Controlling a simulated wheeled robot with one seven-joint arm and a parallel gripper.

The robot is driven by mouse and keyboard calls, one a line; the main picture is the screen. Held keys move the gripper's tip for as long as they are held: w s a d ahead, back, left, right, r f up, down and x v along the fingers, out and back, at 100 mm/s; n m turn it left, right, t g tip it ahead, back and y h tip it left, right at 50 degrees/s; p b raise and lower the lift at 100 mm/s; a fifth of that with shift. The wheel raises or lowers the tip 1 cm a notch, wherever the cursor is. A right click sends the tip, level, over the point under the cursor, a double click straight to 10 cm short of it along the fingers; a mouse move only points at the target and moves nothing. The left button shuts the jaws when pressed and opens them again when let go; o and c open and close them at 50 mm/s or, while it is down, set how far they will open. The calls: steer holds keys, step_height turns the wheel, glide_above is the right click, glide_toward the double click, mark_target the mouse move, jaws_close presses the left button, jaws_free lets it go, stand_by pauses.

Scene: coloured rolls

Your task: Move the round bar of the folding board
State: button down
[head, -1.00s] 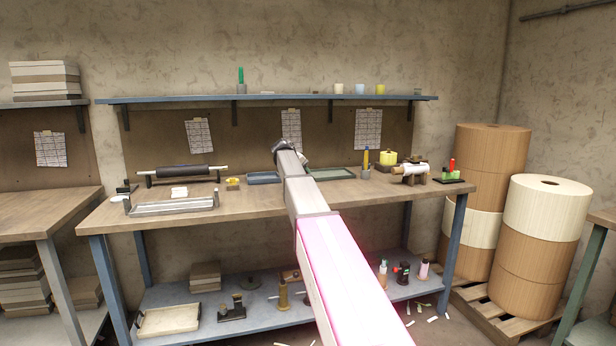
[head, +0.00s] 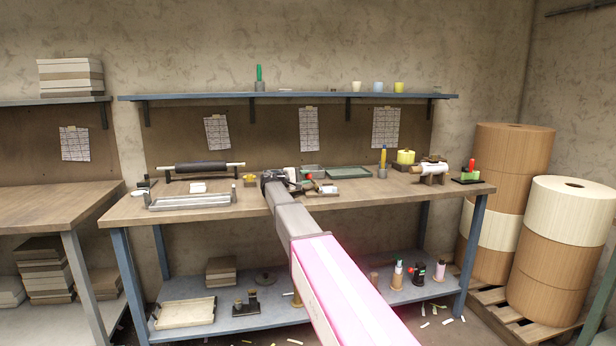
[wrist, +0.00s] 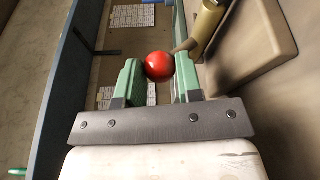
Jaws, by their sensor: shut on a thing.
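My gripper (wrist: 157,68) has its two green fingers on either side of a red ball knob (wrist: 159,65) in the wrist view and is shut on it. A short thin stem runs from the knob to a tan round bar (wrist: 207,24), beside a brown board (wrist: 265,32) with rounded corners. In the head view my gripper (head: 290,178) is low over the middle of the bench, partly hidden by my arm. A small red spot (head: 308,177) shows beside it. The rest of the folding board is mostly hidden there.
The bench (head: 390,193) holds a metal tray-like frame (head: 190,203) and a dark roller (head: 202,167) at left. A green tray (head: 348,172), yellow roll (head: 405,157) and white roll (head: 434,168) are at right. A blue shelf (head: 300,96) hangs above. Large rolls (head: 575,220) stand at far right.

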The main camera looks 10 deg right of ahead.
steer(key=shift+a+f+h, duration=0.15)
steer(key=shift+f+h, duration=0.4)
steer(key=shift+h, duration=0.05)
steer(key=c, duration=0.8)
jaws_free()
steer(key=shift+s+a, duration=0.15)
steer(key=shift+a, duration=0.45)
steer(key=v, duration=0.9)
steer(key=shift+s+a+f, duration=0.1)
steer(key=shift+s+a, duration=0.1)
steer(key=shift+a, duration=0.1)
